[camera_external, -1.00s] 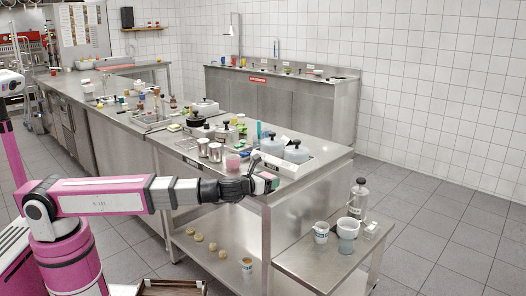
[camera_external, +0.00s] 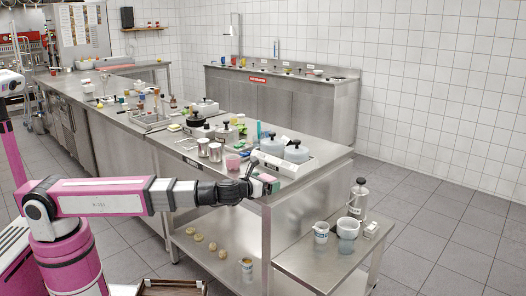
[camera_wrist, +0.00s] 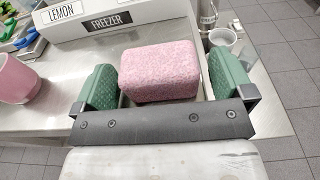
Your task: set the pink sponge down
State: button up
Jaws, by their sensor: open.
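The pink sponge (camera_wrist: 160,72) is a rounded block that sits between the two green fingers of my gripper (camera_wrist: 163,82) in the wrist view. My gripper is open, with a narrow gap at the sponge's right side; on the left the finger is very close, and I cannot tell if it touches. The sponge is at the near corner of the steel counter (camera_wrist: 52,122); its underside is hidden. In the external view my gripper (camera_external: 266,179) is low over that corner and the sponge is too small there to make out clearly.
A white holder (camera_wrist: 110,22) labelled LEMON and FREEZER stands just behind the sponge. A pink cup (camera_wrist: 18,80) is to the left. Lidded pots (camera_external: 297,152) stand farther back.

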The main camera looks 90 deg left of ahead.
jog(key=v, duration=1)
jog(key=s+d+f+n+g+h, duration=0.1)
jog(key=s+f+n+g+h, duration=0.2)
jog(key=s+f+n, duration=0.2)
jog(key=s+d+f+n+g+h, duration=0.2)
jog(key=s+f+n+g+h, duration=0.2)
jog(key=f+n, duration=0.8)
jog(key=s+d+f+n+g+h, duration=0.1)
jog(key=s+f+n+g+h, duration=0.3)
jog(key=f+n, duration=0.5)
notch_tip(320, 180, down, 11)
jog(key=s, duration=0.2)
jog(key=shift+s+d+r, duration=0.25)
jog(key=shift+s+d+f+n, duration=0.2)
jog(key=shift+s+f+n, duration=0.05)
jog(key=shift+n, duration=0.25)
